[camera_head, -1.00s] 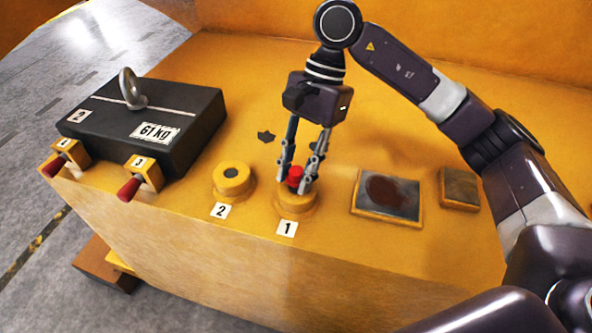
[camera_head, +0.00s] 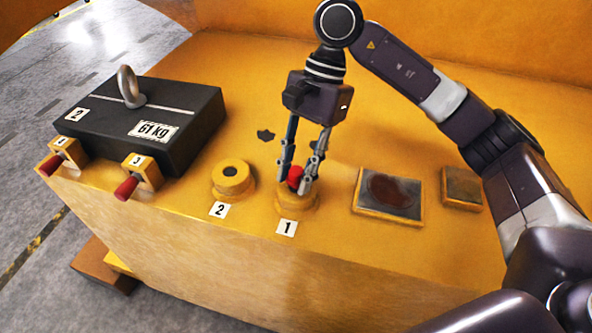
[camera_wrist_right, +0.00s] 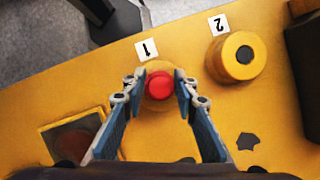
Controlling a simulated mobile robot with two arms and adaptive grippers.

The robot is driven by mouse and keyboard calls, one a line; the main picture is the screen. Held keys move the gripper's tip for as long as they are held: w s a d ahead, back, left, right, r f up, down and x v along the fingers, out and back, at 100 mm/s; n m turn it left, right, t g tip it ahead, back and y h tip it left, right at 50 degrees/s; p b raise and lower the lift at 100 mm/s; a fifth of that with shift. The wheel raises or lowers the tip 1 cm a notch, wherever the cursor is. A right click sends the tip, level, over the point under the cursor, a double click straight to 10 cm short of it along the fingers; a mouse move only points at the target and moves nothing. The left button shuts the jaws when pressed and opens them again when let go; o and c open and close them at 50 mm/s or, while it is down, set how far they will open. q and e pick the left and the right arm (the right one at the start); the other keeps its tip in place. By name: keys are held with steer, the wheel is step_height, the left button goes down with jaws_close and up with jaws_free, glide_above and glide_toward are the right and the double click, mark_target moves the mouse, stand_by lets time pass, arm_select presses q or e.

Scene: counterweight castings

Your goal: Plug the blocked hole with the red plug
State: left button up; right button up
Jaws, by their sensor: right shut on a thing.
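The red plug (camera_head: 295,177) is between the fingertips of my right gripper (camera_head: 297,180), which is shut on it. It is at the top of the yellow boss labelled 1 (camera_head: 297,203). In the right wrist view the plug (camera_wrist_right: 159,85) sits over the middle of boss 1 (camera_wrist_right: 157,115), between the fingers (camera_wrist_right: 160,90). The plug and fingers hide the hole of boss 1, and how deep the plug sits cannot be told. The yellow boss labelled 2 (camera_head: 232,180) stands to the left with a dark round hole in its top. My left gripper is not in view.
A black 61 kg weight block (camera_head: 160,115) with a lifting ring stands at the left, behind two red-handled clamps (camera_head: 126,187). A framed plate with a dark stain (camera_head: 388,192) and a smaller plate (camera_head: 461,187) lie to the right. The yellow surface behind the bosses is mostly clear.

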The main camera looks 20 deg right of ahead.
steer(key=shift+f+b, duration=0.5)
steer(key=shift+f, duration=0.1)
steer(key=shift+r+p, duration=0.4)
steer(key=shift+r, duration=0.5)
steer(key=shift+d+b, duration=0.15)
steer(key=shift+b, duration=0.6)
stand_by(1.2)
steer(key=shift+f, duration=0.2)
steer(key=shift+f+b, duration=0.4)
steer(key=shift+b, duration=0.2)
steer(key=shift+f, duration=0.25)
steer(key=shift+r, duration=0.1)
